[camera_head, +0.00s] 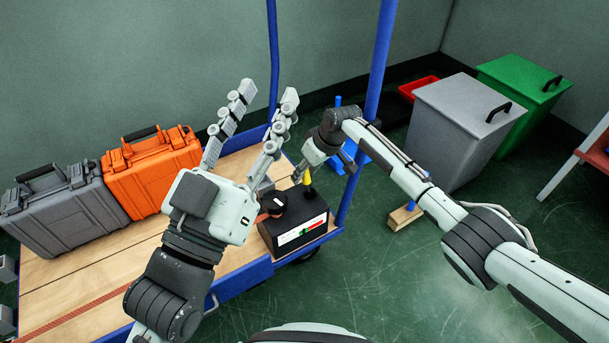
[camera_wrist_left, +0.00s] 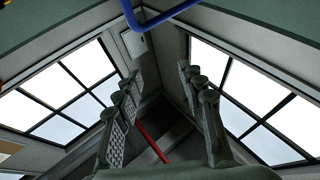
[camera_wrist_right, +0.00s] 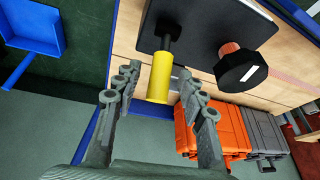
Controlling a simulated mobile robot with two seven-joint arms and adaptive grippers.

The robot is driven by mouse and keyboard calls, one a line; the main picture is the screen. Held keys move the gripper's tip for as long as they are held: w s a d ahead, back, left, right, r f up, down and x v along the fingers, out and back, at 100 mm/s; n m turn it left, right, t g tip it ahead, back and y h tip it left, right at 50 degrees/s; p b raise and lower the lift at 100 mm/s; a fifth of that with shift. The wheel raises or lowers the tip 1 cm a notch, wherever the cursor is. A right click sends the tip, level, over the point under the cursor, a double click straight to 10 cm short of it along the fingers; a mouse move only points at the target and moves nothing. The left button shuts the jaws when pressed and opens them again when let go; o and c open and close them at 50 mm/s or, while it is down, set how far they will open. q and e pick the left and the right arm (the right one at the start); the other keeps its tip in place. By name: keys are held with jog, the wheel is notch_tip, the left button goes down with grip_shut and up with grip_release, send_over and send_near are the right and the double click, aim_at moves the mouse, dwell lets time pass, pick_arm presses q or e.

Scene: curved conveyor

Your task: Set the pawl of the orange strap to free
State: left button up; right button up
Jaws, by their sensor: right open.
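A black box (camera_head: 297,236) stands at the cart deck's right end, with a red-and-green marked label on its front. A yellow lever handle (camera_head: 307,177) and a dark round knob (camera_head: 273,202) rise from its top. In the right wrist view the yellow handle (camera_wrist_right: 160,77) lies between the fingers of my right gripper (camera_wrist_right: 157,85), which is open. The knob (camera_wrist_right: 240,66) has an orange stem there. A thin reddish strap-like strip (camera_head: 72,306) lies along the deck. My left gripper (camera_head: 268,92) is open and empty, fingers raised, left of the lever.
A grey case (camera_head: 70,212) and an orange case (camera_head: 152,175) stand on the wooden deck (camera_head: 105,265). Blue cart posts (camera_head: 378,60) rise beside my right arm. Grey (camera_head: 455,135) and green (camera_head: 525,85) bins stand at the right. The floor in front is clear.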

jog(key=shift+w+a+f, duration=0.15)
jog(key=shift+a+f, duration=0.05)
jog(key=shift+f, duration=0.35)
grip_shut()
